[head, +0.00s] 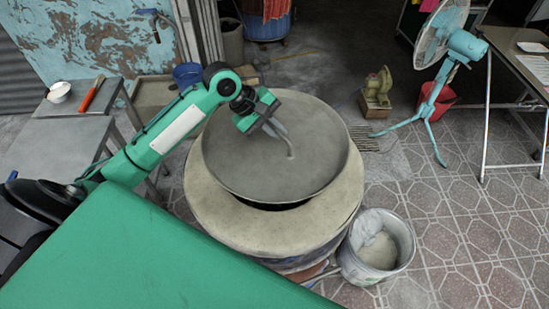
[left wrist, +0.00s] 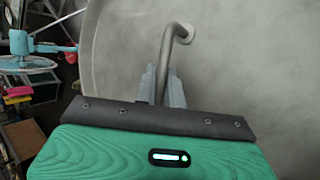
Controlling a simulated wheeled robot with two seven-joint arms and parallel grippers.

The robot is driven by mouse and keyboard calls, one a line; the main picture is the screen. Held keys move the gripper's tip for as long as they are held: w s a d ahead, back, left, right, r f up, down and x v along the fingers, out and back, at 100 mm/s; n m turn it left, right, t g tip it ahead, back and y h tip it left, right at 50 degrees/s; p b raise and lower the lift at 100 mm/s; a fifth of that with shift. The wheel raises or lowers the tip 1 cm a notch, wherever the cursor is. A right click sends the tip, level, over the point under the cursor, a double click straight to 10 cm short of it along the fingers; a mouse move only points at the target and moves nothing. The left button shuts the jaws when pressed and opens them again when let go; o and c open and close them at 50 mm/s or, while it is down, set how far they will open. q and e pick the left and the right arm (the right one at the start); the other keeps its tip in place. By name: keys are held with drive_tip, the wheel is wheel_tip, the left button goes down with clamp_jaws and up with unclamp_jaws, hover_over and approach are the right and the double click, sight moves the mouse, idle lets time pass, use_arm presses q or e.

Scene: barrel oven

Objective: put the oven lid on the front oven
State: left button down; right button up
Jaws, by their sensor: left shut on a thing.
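The oven lid (head: 290,177) is a large round grey disc with a bent metal handle. My left gripper (head: 277,127) is shut on that handle, which also shows between the fingers in the left wrist view (left wrist: 174,45). The front oven (head: 225,218) is a round barrel with a wide pale rim, directly below the lid. The lid covers most of the oven's mouth. A dark gap (head: 280,205) shows between the lid's near edge and the rim, so the lid looks slightly raised or tilted there. Whether its far edge touches the oven is hidden. My right gripper is not in view.
A bucket (head: 403,238) with pale contents stands close to the oven's right. A metal table (head: 60,150) with a bowl (head: 59,91) and red-handled tool (head: 92,95) is at left. A fan (head: 440,40) stands at back right. Tiled floor at right is mostly clear.

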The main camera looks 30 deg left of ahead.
use_arm(q)
drive_tip(key=w+n, duration=0.1)
drive_tip(key=a+r+n+t, duration=0.1)
drive_tip(key=w+r+n+y, duration=0.1)
drive_tip(key=shift+w+a+r+t, duration=0.25)
drive_tip(key=shift+w+t, duration=0.05)
drive_tip(key=shift+w, duration=0.05)
drive_tip(key=shift+w+a+r+n+t+y+p, duration=0.25)
drive_tip(key=shift+w+r+n, duration=0.15)
drive_tip(key=shift+n, duration=0.15)
drive_tip(key=shift+w+a+r+n+t+y+p, duration=0.15)
drive_tip(key=shift+w+a+r+n+y, duration=0.1)
drive_tip(key=shift+w+n, duration=0.25)
drive_tip(key=shift+a+r+n, duration=0.1)
drive_tip(key=shift+a+n, duration=0.1)
drive_tip(key=shift+n, duration=0.25)
wheel_tip(320, 180, down, 20)
drive_tip(key=p, duration=0.2)
drive_tip(key=shift+r, duration=0.2)
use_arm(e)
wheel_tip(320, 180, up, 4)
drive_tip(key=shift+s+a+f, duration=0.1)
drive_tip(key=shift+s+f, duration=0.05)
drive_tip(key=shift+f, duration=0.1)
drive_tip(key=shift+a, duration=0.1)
